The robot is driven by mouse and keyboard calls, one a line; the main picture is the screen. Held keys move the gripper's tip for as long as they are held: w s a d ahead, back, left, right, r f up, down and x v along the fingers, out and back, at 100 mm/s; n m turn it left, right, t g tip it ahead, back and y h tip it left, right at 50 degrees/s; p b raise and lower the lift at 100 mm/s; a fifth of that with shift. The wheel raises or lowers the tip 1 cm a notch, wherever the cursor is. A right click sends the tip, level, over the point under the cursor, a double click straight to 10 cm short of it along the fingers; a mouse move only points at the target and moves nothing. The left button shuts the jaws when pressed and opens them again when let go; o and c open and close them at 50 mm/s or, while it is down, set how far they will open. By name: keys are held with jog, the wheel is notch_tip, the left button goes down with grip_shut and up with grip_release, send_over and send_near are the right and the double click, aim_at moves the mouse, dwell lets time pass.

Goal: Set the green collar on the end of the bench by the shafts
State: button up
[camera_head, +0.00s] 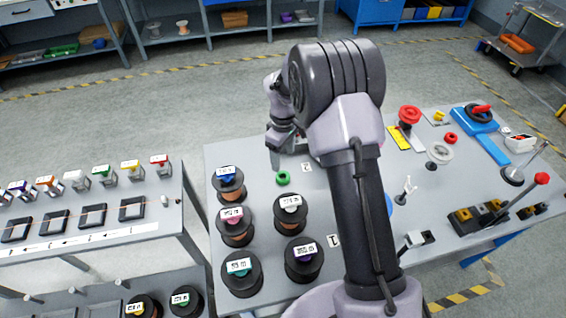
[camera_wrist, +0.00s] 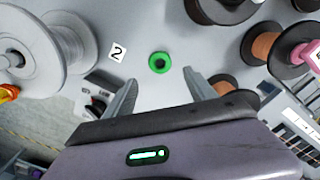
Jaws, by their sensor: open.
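The green collar (camera_head: 283,178) is a small ring lying flat on the grey bench (camera_head: 232,152), near its left end beside the spools. In the wrist view the collar (camera_wrist: 159,62) lies ahead of my gripper (camera_wrist: 160,84), centred between the two spread fingers. My gripper (camera_head: 277,160) is open and empty, above the bench and close to the collar. The fingers do not appear to touch it. I cannot tell for sure which parts are the shafts; upright rods stand at the bench's right side, one with a red knob (camera_head: 541,178).
Several labelled spools, one with a teal hub (camera_head: 240,275), stand left and in front of the collar. A grey-white spool (camera_wrist: 45,50) stands left in the wrist view. A blue tensioner (camera_head: 480,120) and black blocks (camera_head: 478,217) occupy the bench's right. My arm hides the middle.

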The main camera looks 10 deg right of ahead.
jog(key=s+a+r+m+t, duration=0.15)
jog(key=s+r, duration=0.25)
jog(key=r, duration=0.4)
jog(key=s+r+m, duration=0.3)
jog(key=s+r, duration=0.1)
jog(key=r, duration=0.3)
jog(key=s+r+m+t, duration=0.15)
jog(key=s+r, duration=0.25)
jog(key=r, duration=0.4)
jog(key=s+a+r+m+t+y, duration=0.1)
jog(key=s+m, duration=0.2)
jog(key=s, duration=0.6)
jog(key=s+a+r+m+t+y, duration=0.1)
jog(key=s+m, duration=0.3)
jog(key=s, duration=0.5)
jog(key=shift+s+a+r+t+p, duration=0.15)
jog(key=shift+s+r+t+p, duration=0.2)
jog(key=shift+r, duration=0.4)
